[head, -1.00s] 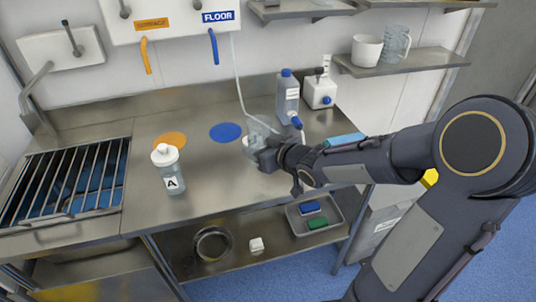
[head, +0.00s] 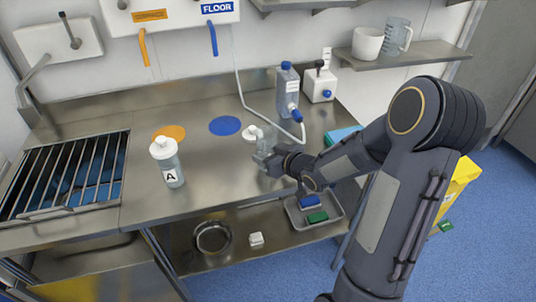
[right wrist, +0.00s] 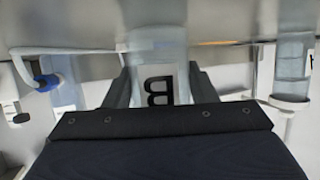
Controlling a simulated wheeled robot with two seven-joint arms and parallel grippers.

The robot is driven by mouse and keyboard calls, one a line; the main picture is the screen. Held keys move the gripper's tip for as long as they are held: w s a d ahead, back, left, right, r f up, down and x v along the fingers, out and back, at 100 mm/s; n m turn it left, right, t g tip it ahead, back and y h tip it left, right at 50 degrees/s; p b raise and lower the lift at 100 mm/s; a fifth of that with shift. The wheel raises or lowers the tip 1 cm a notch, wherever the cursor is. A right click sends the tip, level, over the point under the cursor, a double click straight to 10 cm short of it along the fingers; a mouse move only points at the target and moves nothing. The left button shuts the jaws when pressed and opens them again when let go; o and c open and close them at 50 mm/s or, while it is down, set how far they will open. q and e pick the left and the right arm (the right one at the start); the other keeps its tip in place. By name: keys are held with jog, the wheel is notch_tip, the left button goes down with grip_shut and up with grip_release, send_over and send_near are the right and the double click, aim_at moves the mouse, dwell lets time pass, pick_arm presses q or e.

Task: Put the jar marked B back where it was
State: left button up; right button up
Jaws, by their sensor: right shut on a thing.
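The jar marked B is a clear jar (head: 264,147) with a white top, above the right part of the steel bench (head: 215,175) in the head view. My right gripper (head: 271,162) is shut on it from the right. In the right wrist view the jar's black letter B (right wrist: 158,89) appears upside down between the fingers. Jar A (right wrist: 292,70) is inverted the same way there, so jar B looks about upright. I cannot tell whether its base touches the bench. Jar A (head: 168,166) stands on the bench to the left. My left gripper is not in view.
An orange disc (head: 170,133) and a blue disc (head: 225,125) mark the bench. A grey-blue bottle (head: 287,88) with a tube and a white bottle (head: 320,83) stand behind. A barred sink (head: 70,175) is at left. A tray (head: 330,212) is on the lower shelf.

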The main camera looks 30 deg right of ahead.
jog(key=o, duration=0.5)
jog(key=shift+f, duration=0.15)
jog(key=o, duration=0.5)
